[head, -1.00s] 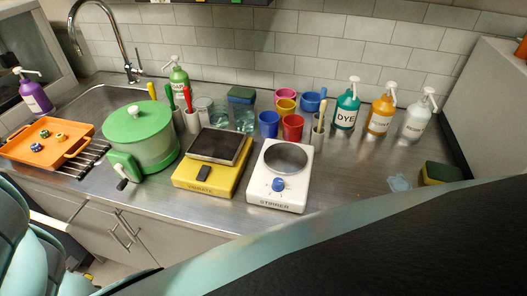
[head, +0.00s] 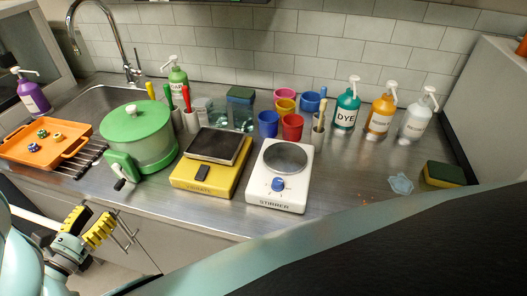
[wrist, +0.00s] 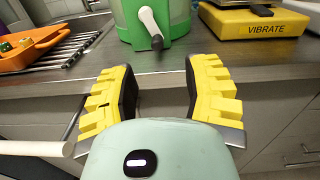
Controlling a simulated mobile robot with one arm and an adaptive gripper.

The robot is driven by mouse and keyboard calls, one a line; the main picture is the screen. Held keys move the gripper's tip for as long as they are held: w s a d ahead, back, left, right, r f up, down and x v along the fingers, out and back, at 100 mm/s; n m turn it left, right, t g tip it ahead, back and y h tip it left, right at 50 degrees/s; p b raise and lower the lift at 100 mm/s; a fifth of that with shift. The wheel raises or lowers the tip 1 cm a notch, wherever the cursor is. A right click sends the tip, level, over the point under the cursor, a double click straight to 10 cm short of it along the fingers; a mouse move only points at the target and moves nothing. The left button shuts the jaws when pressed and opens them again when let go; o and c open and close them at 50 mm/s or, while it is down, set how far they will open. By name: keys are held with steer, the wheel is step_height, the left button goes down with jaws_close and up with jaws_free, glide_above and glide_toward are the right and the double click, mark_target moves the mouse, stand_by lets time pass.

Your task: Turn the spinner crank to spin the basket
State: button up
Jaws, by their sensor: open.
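The green-lidded spinner (head: 142,135) with a clear basket bowl stands on the counter left of centre. Its crank (head: 121,178) sticks out from the green box on its front, with a dark knob at the free end. In the wrist view the crank (wrist: 151,26) is a white arm ending in a black knob, ahead of and above my fingertips. My gripper (head: 88,226) is in front of the counter, below and left of the crank. Its yellow-padded fingers (wrist: 158,75) are spread apart with nothing between them.
An orange tray (head: 72,155) with dice sits on a drying rack at the left. The yellow vibrate plate (head: 212,184) and white stirrer (head: 293,195) stand right of the spinner. The counter's front edge and cabinet (wrist: 270,115) lie close to my fingers.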

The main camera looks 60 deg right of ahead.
mark_target(118, 189)
steer(key=b+x, duration=0.1)
steer(key=x, duration=0.9)
steer(key=shift+w+d, duration=0.1)
steer(key=shift+d, duration=0.2)
